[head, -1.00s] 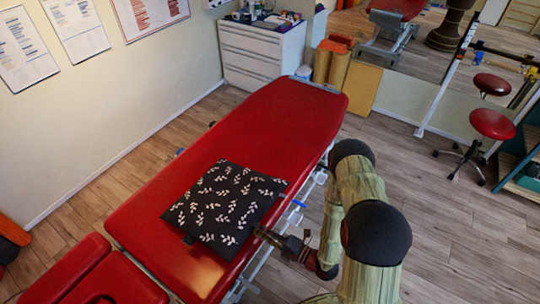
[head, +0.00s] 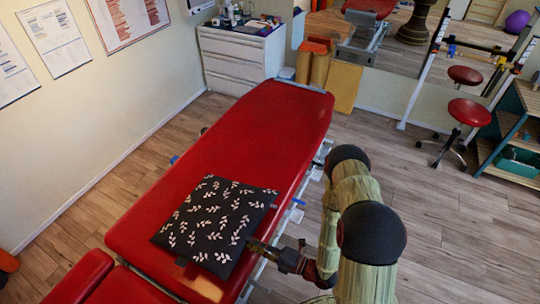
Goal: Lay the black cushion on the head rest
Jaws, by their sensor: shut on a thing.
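The black cushion (head: 214,222), with a white leaf pattern, is over the near part of the red treatment table (head: 262,125) in the head view. It looks flat; I cannot tell whether it touches the table top. My gripper (head: 256,246) is at the cushion's right near edge and is shut on it; the fingertips are partly hidden. The head rest appears to be the separate red padded section (head: 82,278) at the bottom left, split from the main pad by a gap and partly cut off by the frame.
A red stool (head: 468,113) and a shelf (head: 518,135) are at the right.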

